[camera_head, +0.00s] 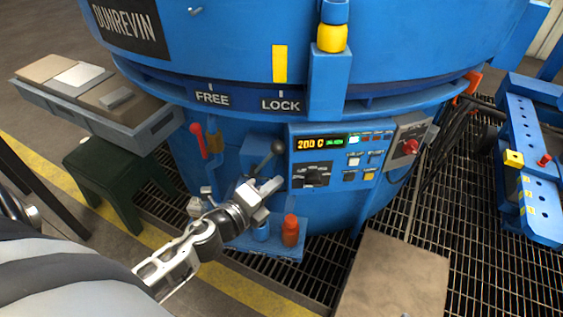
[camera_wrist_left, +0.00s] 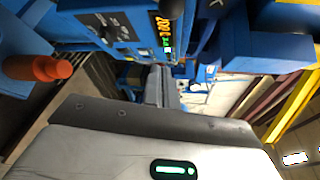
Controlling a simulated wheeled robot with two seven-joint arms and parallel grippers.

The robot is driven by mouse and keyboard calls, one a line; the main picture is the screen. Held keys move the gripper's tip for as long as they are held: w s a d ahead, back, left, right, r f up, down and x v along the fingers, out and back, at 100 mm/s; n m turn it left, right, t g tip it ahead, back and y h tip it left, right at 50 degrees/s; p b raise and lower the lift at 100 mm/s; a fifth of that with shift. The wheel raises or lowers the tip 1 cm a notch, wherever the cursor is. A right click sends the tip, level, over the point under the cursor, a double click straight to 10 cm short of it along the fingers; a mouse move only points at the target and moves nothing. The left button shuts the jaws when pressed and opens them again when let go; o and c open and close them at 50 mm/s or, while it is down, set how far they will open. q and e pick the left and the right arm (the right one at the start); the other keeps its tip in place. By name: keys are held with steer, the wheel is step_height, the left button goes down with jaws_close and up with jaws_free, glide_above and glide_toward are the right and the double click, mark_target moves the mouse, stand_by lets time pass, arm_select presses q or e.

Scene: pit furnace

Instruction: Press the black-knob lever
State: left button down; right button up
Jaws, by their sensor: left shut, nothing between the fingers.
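The black-knob lever (camera_head: 278,147) stands on the front of the blue furnace, just left of the control panel. Its dark round knob points up and to the right, and its rod slants down to the left. My left gripper (camera_head: 274,186) is shut and empty, a little below the knob and apart from it in the picture. My right gripper is not in view.
The control panel (camera_head: 335,160) is right of the lever. A red-handled lever (camera_head: 198,141) is to its left. A red-orange bottle (camera_head: 290,231) stands on a low blue shelf below my gripper. A grey tray table (camera_head: 95,100) and dark green stool (camera_head: 112,180) are at left.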

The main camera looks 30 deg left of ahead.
mark_target(266, 159)
arm_select(q)
steer(key=w+a+p, duration=0.1)
steer(key=w+a, duration=0.1)
steer(key=w, duration=0.7)
steer(key=shift+a+f, duration=0.15)
stand_by(0.4)
